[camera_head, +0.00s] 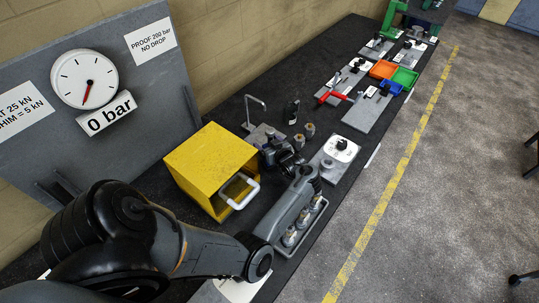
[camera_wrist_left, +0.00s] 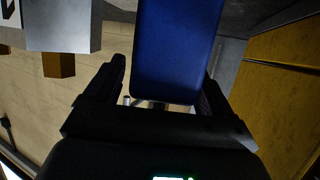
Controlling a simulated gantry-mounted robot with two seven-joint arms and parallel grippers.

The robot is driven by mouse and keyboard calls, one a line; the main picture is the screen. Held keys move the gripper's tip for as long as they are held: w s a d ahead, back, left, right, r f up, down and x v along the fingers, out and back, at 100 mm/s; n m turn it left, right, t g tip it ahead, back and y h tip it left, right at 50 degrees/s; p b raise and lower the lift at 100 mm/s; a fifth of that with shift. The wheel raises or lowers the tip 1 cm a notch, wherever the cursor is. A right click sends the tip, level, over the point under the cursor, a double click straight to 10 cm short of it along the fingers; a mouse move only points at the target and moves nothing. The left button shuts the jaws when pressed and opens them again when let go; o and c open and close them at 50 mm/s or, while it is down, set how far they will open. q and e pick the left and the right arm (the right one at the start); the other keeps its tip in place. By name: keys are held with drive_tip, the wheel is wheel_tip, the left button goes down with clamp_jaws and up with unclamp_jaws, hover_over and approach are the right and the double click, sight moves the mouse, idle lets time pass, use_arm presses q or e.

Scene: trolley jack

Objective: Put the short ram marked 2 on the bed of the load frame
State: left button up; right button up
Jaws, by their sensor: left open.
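My left gripper (camera_head: 270,150) hangs over the bench just right of a yellow box-shaped housing with a white handle (camera_head: 205,160). In the left wrist view the same gripper (camera_wrist_left: 165,85) is open, with a blue block-like body (camera_wrist_left: 175,45) showing between its fingers; I cannot tell whether they touch it. The yellow housing fills the right of that view (camera_wrist_left: 280,80). A grey tray (camera_head: 311,222) beside my arm holds several silver cylinders, partly hidden by my arm. I cannot read a 2 on any, nor tell for sure which thing is the load frame. My right gripper is out of view.
A bent-rod stand (camera_head: 256,108), a black bottle (camera_head: 291,112) and small brass-coloured pieces (camera_head: 299,142) stand behind my gripper.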

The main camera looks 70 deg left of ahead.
use_arm(q)
drive_tip(key=shift+d, duration=0.15)
drive_tip(key=c, duration=0.3)
clamp_jaws()
drive_tip(key=shift+r, duration=0.15)
drive_tip(key=shift+r, duration=0.1)
